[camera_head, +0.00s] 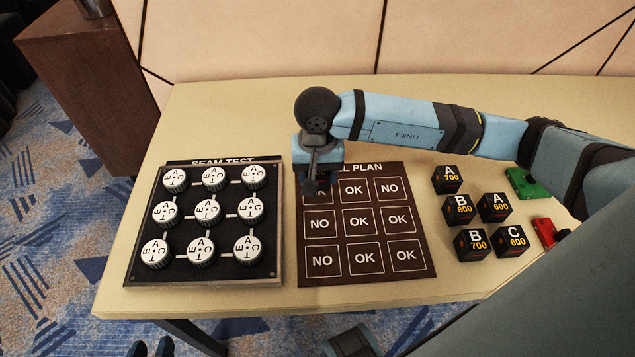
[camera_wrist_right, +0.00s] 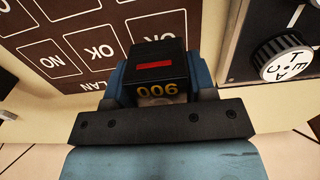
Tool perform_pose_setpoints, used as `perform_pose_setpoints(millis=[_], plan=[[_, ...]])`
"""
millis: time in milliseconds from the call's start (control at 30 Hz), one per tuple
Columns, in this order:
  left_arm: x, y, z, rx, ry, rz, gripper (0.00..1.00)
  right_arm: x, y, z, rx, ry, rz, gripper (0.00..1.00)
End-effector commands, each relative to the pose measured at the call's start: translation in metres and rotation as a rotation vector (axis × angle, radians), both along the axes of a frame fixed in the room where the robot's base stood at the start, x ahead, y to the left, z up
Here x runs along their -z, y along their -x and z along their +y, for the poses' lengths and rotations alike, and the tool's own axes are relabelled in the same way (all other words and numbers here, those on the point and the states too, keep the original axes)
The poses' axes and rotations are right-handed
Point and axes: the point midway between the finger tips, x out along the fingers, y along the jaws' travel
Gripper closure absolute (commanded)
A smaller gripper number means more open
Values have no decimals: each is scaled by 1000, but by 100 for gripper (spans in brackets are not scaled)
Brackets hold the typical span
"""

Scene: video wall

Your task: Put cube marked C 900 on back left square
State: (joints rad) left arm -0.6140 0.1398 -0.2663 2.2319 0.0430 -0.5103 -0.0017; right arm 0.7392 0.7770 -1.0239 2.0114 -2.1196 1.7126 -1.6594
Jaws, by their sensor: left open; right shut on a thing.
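My right gripper (camera_head: 318,172) is over the back left corner of the brown plan board (camera_head: 428,262), pointing down. In the right wrist view its blue jaws (camera_wrist_right: 157,80) are shut on a black cube (camera_wrist_right: 150,56) with a red bar and a yellow 900, upside down there. Its letter is hidden. In the head view the gripper covers most of the cube and much of the back left square (camera_head: 323,200). I cannot tell whether the cube touches the board. My left gripper (camera_head: 151,349) shows only dark open fingertips at the bottom edge, empty.
Several black cubes (camera_head: 483,243) stand right of the board, marked A 700, B 800, A 600, B 700 and C 600. Green (camera_head: 527,184) and red (camera_head: 546,232) pieces lie beyond them. The seam test panel (camera_head: 275,270) with round knobs stands left. The other plan squares are bare.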

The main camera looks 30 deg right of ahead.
Motion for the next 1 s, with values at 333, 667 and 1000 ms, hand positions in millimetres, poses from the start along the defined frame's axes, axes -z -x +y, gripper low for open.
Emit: perform_pose_setpoints(millis=[333, 667, 1000], plan=[[3, 0, 0, 1, 3, 0, 57, 30, 0, 0, -1, 0, -1, 74], [3, 0, 0, 2, 6, -5, 57, 34, 0, 0, -1, 0, 0, 29], [-2, 0, 0, 2, 6, -9, 57, 31, 0, 0, -1, 0, 0, 24]])
